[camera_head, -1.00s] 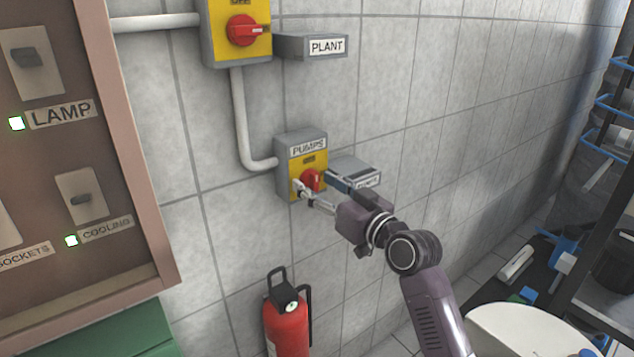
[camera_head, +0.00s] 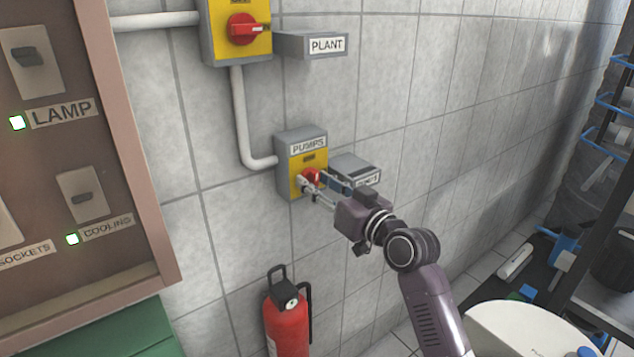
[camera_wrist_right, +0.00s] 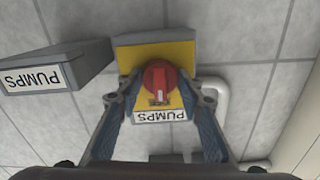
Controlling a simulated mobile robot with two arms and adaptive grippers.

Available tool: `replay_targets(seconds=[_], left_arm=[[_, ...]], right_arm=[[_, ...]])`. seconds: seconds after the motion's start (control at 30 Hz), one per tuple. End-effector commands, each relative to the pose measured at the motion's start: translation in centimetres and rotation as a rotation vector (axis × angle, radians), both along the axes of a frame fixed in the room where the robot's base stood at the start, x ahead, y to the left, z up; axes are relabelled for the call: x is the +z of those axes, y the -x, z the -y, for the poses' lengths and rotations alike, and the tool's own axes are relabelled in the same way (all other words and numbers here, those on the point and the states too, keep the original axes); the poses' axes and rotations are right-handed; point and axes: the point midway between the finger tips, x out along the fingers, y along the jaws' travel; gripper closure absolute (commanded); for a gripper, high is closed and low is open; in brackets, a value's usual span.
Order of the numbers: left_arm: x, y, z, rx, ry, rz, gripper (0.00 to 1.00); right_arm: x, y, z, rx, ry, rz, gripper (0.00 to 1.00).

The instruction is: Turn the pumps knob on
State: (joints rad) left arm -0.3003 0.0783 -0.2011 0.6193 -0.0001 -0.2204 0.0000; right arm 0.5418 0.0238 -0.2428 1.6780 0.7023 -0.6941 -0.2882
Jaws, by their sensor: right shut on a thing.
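The red pumps knob (camera_head: 311,176) sits on a yellow and grey switch box (camera_head: 294,183) labelled PUMPS on the tiled wall. My right gripper (camera_head: 316,183) is at the box front, its fingers on both sides of the knob and shut on it. In the right wrist view the red knob (camera_wrist_right: 160,83) shows between the two fingers (camera_wrist_right: 160,100), with the box upside down around it. The exact contact at the fingertips is hard to see. My left gripper is not in view.
A grey box (camera_head: 352,170) with a PUMPS label juts out right of the switch. Above are another red-knobbed switch (camera_head: 243,29) and the PLANT box (camera_head: 312,46). A fire extinguisher (camera_head: 287,322) stands below. A brown switch panel (camera_head: 152,225) is at left.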

Motion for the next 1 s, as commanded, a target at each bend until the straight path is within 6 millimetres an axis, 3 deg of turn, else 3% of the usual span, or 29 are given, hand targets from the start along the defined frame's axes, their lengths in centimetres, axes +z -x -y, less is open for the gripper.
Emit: replay_targets(seconds=[0.27, 1.0], left_arm=[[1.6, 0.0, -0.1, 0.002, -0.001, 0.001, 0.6], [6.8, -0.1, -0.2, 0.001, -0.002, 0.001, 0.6]], right_arm=[[0.2, 0.0, 0.0, -0.001, -0.13, -0.097, 0.9], [0.4, 0.0, 0.0, -0.001, -0.695, -0.505, 0.9]])
